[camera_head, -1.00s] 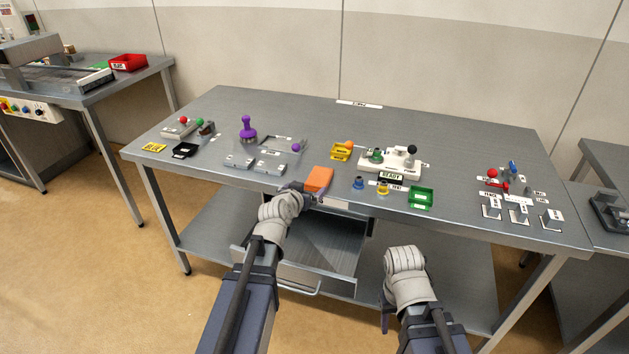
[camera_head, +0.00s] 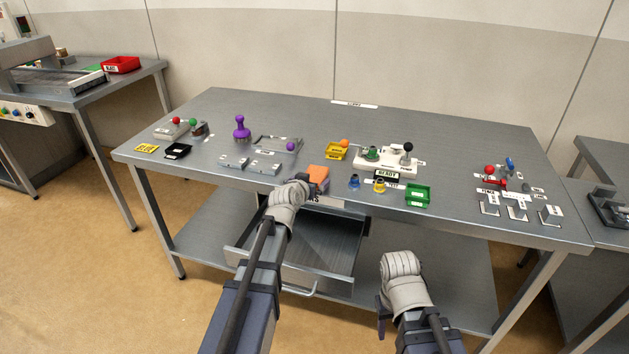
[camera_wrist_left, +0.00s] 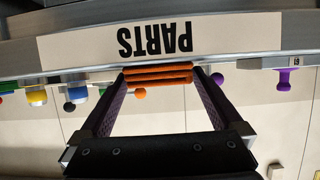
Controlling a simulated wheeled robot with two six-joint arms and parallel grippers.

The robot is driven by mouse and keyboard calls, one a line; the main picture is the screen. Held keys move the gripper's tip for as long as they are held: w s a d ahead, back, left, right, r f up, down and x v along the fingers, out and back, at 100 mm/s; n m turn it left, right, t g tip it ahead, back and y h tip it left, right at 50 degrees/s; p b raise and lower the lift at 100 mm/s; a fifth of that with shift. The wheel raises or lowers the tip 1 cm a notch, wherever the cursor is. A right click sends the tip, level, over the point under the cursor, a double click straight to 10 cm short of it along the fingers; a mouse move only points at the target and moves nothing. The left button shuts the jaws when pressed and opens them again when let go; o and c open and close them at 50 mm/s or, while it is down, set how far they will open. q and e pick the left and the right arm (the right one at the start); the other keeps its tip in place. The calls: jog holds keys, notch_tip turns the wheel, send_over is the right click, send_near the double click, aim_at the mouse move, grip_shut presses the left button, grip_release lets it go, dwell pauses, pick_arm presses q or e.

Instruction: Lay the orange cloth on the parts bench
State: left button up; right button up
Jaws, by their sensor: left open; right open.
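In the left wrist view, which is upside down, the cloth (camera_wrist_left: 158,75) shows as several orange layers between my left fingertips, just beyond the bench edge with the PARTS label (camera_wrist_left: 158,40). My left gripper (camera_head: 304,181) is open around the cloth; whether the fingers touch it, I cannot tell. My right gripper (camera_head: 382,318) is open, low in front of the bench and away from the cloth; its fingers are mostly hidden.
An open drawer (camera_head: 300,262) juts out below the bench front, under my left arm. The bench's back strip is clear.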

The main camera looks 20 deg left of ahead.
pick_arm(q)
jog(key=shift+c, duration=0.2)
jog(key=c, duration=1.2)
jog(key=shift+r, duration=0.15)
notch_tip(320, 180, up, 17)
jog(key=p, duration=1.7)
